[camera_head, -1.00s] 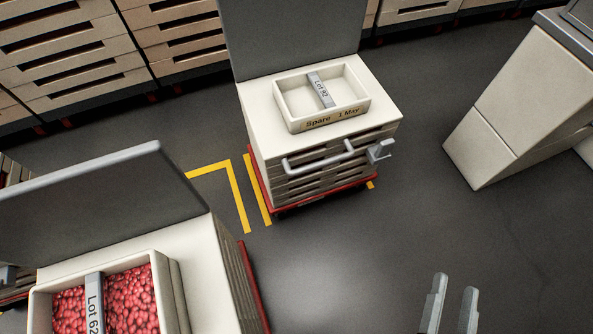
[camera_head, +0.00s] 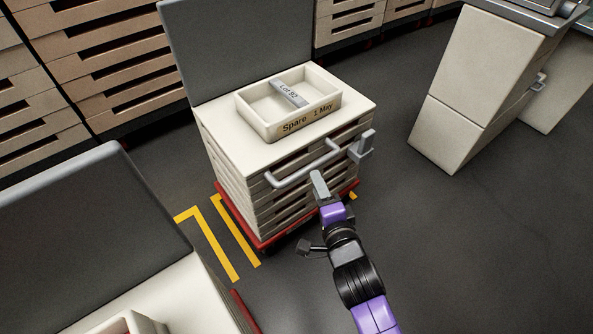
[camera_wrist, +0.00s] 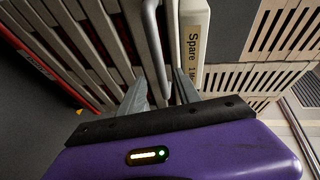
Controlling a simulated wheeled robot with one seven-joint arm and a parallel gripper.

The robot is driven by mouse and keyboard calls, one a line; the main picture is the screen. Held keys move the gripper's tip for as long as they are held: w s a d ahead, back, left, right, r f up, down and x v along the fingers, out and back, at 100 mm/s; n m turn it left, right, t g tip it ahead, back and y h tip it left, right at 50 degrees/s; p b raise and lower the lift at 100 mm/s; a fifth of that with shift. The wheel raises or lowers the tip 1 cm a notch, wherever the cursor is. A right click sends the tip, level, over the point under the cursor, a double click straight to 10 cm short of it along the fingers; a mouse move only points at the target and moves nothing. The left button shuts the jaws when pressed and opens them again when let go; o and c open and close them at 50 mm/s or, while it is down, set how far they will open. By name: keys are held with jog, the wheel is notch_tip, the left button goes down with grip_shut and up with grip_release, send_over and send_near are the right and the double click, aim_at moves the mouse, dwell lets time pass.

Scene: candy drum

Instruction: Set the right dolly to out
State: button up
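The right dolly has a red base (camera_head: 262,243) under a stack of slatted trays (camera_head: 240,190). A grey bar handle (camera_head: 303,166) runs across its front, with a grey lever-like fitting (camera_head: 362,146) at its right end. My gripper (camera_head: 318,184) is at the dolly's front, close to the handle. In the wrist view, my gripper (camera_wrist: 160,78) has its fingers apart, and the handle bar (camera_wrist: 151,45) runs down into the gap between them. I cannot tell whether the fingers touch it. An open cream tray labelled "Spare 1 May" (camera_head: 272,132) with a "Lot 92" strip sits on top.
Another dolly with a grey back panel (camera_head: 80,240) stands at lower left. Yellow floor lines (camera_head: 207,236) lie between the two. A cream cabinet (camera_head: 480,90) stands at right, and tray stacks (camera_head: 100,60) line the back. The floor right of the dolly is clear.

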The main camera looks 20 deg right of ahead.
aim_at(310, 165)
jog(key=shift+m, duration=0.3)
jog(key=shift+w+d+f+b, duration=0.1)
jog(key=shift+w+f+b, duration=0.2)
jog(key=shift+w, duration=0.95)
jog(key=shift+w+d+f+b, duration=0.15)
jog(key=shift+w+b, duration=0.2)
jog(key=shift+w, duration=0.95)
jog(key=shift+w+d+f+b, duration=0.1)
jog(key=shift+w+f+b, duration=0.2)
jog(key=shift+w, duration=0.95)
grip_shut()
